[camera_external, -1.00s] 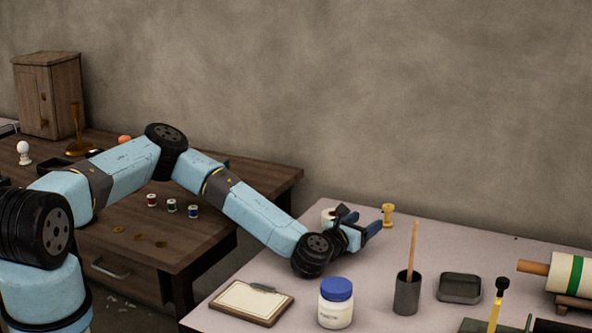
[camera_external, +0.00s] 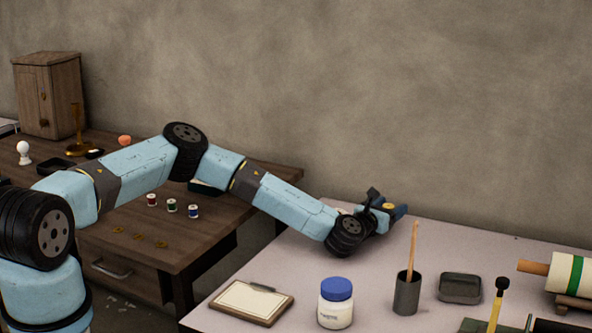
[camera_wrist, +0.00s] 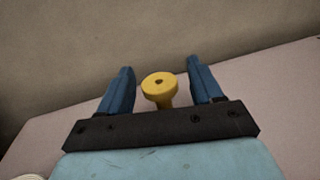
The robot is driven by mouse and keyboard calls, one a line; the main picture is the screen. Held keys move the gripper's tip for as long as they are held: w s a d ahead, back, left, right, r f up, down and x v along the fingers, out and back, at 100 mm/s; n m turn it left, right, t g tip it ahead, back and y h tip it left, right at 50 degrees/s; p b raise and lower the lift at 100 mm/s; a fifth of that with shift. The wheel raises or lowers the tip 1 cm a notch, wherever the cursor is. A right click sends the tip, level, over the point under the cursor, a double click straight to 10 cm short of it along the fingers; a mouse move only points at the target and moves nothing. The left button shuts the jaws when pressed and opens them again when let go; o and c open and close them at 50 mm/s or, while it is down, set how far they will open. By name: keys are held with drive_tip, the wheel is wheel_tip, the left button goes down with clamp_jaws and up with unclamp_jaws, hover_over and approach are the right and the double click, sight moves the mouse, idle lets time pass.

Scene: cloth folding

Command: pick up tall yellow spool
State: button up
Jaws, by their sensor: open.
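The tall yellow spool (camera_wrist: 160,88) stands upright on the pale table, between the two blue fingers of my gripper (camera_wrist: 161,85) in the wrist view. A gap shows on each side of it, so the fingers are open and not touching it there. In the external view only the yellow top of the spool (camera_external: 389,206) shows, and my gripper (camera_external: 392,210) hides the rest. My gripper is low over the back of the table.
The pale table (camera_external: 270,265) has a wall close behind it. A clipboard (camera_external: 250,303), a white jar with a blue lid (camera_external: 336,305), a dark cup with a stick (camera_external: 407,295) and a dark tray (camera_external: 460,287) stand nearer the front. A white object (camera_wrist: 30,177) shows at the wrist view's lower left.

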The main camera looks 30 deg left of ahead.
drive_tip(key=shift+w+d, duration=0.15)
drive_tip(key=shift+w, duration=0.5)
drive_tip(key=c, duration=1.1)
